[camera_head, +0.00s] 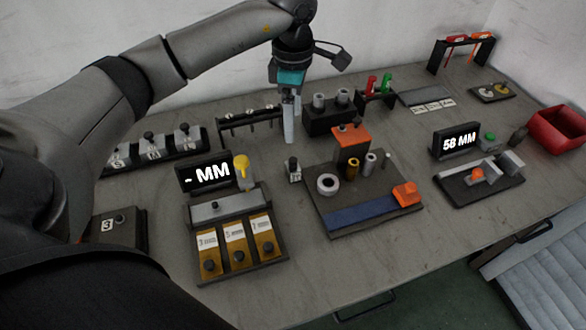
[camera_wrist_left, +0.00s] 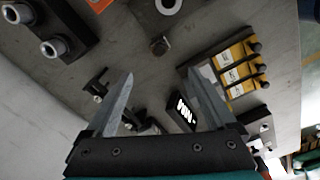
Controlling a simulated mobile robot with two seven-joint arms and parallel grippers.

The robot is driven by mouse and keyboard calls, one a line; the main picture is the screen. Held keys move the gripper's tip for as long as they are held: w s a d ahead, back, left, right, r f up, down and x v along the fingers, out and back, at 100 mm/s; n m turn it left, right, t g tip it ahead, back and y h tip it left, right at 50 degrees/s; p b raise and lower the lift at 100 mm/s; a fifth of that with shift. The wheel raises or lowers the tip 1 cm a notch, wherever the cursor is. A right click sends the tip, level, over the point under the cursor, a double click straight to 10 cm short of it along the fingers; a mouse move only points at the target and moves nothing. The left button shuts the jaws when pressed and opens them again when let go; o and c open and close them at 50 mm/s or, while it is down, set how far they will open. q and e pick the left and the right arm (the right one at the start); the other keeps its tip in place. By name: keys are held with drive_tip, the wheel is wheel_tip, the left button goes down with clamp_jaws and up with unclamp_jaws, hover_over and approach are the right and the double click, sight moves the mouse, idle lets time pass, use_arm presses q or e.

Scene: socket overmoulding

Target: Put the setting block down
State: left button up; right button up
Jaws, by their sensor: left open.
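A small setting block (camera_head: 294,172) with a black knob and a light label stands on the bare table, between the display fixture and the central fixture. In the left wrist view the knobbed block (camera_wrist_left: 160,45) shows just beyond my fingertips. My left gripper (camera_head: 289,139) is above and behind the block, pointing down. Its two fingers are apart with nothing between them; the open gap also shows in the left wrist view (camera_wrist_left: 160,77). More knobbed blocks stand in a dark rack (camera_head: 152,158) at the left. My right gripper is not in view.
A fixture with a "- MM" display (camera_head: 208,174) and yellow-labelled pieces stands front left. A central fixture (camera_head: 350,222) holds rings and posts. A hook rack (camera_head: 250,119) is behind. A "58 MM" display (camera_head: 457,141) and red bin (camera_head: 559,128) are right.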

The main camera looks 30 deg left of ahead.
sight(293, 160)
use_arm(q)
wheel_tip(293, 160, down, 14)
drive_tip(key=n+b, duration=0.2)
drive_tip(key=n, duration=0.6)
drive_tip(key=shift+f, duration=0.15)
clamp_jaws()
idle(0.9)
